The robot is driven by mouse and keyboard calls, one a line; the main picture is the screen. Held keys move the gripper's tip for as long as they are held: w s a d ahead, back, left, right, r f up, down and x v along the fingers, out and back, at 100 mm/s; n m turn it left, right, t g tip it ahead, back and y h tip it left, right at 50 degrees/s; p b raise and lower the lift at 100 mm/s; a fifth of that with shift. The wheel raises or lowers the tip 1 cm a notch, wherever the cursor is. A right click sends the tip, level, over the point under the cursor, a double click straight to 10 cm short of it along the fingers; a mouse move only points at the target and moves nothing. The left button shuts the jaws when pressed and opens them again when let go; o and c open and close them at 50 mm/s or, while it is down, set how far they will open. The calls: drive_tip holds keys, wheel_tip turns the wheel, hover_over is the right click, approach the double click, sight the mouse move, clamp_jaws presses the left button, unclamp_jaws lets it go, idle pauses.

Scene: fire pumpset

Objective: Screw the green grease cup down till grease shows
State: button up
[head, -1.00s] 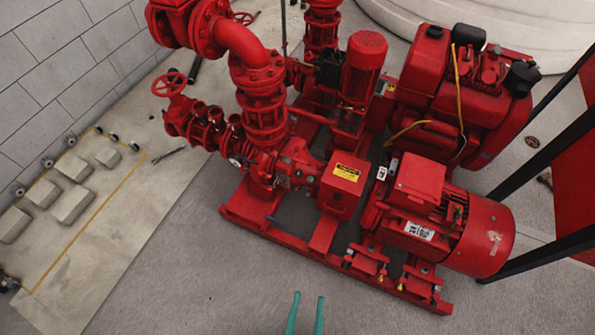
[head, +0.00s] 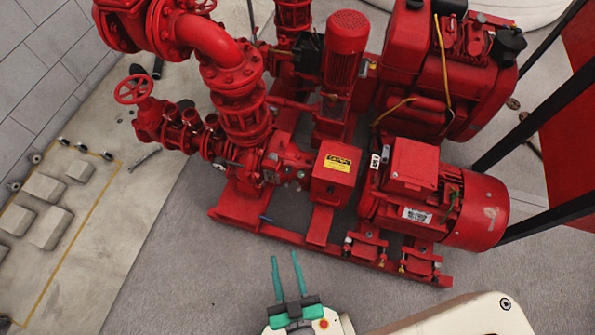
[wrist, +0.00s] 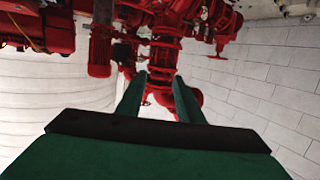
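A small green spot (head: 453,197) shows on the side of the red motor (head: 486,215) at the right of the pumpset in the head view. It is too small to tell whether it is the green grease cup, and no grease can be made out. My gripper (head: 285,253) has two teal fingers, apart with nothing between them. It is over the floor in front of the pumpset's red base frame, to the left of the motor. In the wrist view my gripper (wrist: 159,77) also shows its fingers spread, with red pipework beyond; no green cup is seen there.
The red base frame (head: 300,240) runs along the pumpset's front. Dark slanted bars (head: 535,120) stand close to the motor's right end. Grey blocks (head: 50,228) lie at the left.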

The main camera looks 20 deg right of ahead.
drive_tip(key=w+d+f+m+h, duration=0.1)
drive_tip(key=w+d+f+h, duration=0.3)
drive_tip(key=w+f, duration=0.9)
drive_tip(key=m+g+h, duration=0.2)
drive_tip(key=m+g, duration=0.1)
drive_tip(key=g, duration=0.1)
approach(301, 175)
drive_tip(key=shift+x, duration=5.45)
drive_tip(key=c, duration=0.8)
